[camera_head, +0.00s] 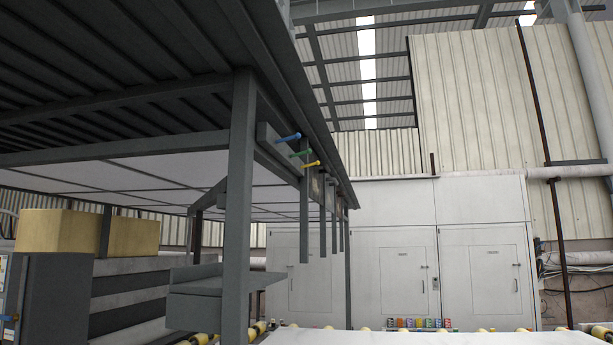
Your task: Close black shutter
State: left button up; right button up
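I see no thing in the head view that I can surely name as the black shutter. Dark grey ribbed panels (90,60) form the underside of a raised structure at upper left; I cannot tell whether they belong to a shutter. Three small levers, blue (289,138), green (300,153) and yellow (311,164), stick out from a grey box on the beam under this structure's edge. Neither of my grippers shows in this view.
A grey steel post (239,210) stands left of centre. A white slab surface (370,337) with yellow rollers along its edge lies at the bottom. White cabinets (395,270) line the back. A dark grey cabinet (50,300) stands at lower left.

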aim_at(316, 171)
jog(key=i+l+u, duration=0.3)
jog(key=i+l, duration=0.15)
jog(key=l, duration=0.2)
jog(key=i+l+u, duration=0.7)
jog(key=l+u, duration=0.15)
jog(key=l, duration=0.1)
